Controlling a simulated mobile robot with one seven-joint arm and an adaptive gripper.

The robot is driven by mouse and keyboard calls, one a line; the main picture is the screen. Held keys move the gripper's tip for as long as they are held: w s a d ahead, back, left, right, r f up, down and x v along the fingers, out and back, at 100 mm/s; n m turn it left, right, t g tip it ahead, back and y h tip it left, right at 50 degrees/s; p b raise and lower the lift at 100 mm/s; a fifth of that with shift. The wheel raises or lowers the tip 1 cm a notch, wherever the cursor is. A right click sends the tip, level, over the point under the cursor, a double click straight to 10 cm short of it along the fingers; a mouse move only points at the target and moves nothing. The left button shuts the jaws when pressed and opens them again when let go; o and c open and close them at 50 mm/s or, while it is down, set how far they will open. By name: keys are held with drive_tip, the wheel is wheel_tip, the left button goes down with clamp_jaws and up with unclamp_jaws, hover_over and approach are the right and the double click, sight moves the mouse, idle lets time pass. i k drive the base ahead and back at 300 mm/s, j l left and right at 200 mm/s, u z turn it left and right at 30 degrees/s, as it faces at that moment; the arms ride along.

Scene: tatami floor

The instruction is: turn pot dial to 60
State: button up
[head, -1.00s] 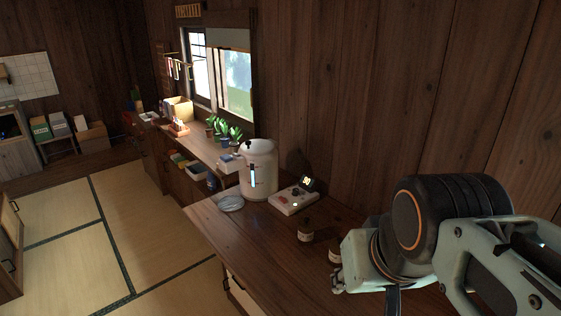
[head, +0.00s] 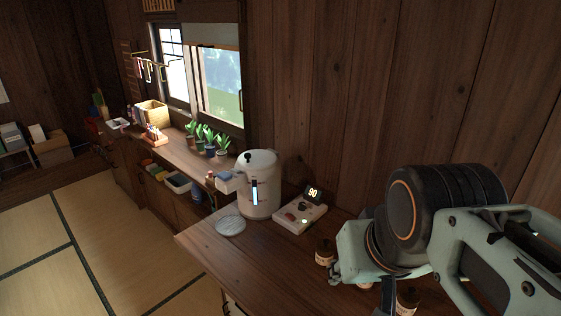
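A white electric pot (head: 259,186) with a lit blue level strip stands upright on the wooden counter (head: 228,262). To its right sits a small pale control panel (head: 292,219) with a dark dial (head: 302,206) and a red part. A tilted display (head: 313,192) at its back reads 90. My gripper (head: 340,272) is at the lower right, pointing down and left, apart from the panel. Its fingers are mostly hidden or too small to read.
A round wire rack (head: 231,225) lies in front of the pot. A brown jar (head: 324,251) and another bottle (head: 406,300) stand close by my gripper. Potted plants (head: 210,140) line the counter under the window. The counter's front middle is clear, and tatami floor lies left.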

sight(303, 205)
drive_tip(key=i+j+z, duration=0.1)
drive_tip(key=j, duration=0.25)
drive_tip(key=i+j+z, duration=0.1)
drive_tip(key=i+j, duration=0.2)
drive_tip(key=i+j+z, duration=0.1)
drive_tip(key=j, duration=0.35)
drive_tip(key=i+j+z, duration=0.1)
drive_tip(key=i+j, duration=0.2)
drive_tip(key=k+j, duration=0.05)
drive_tip(key=j, duration=0.05)
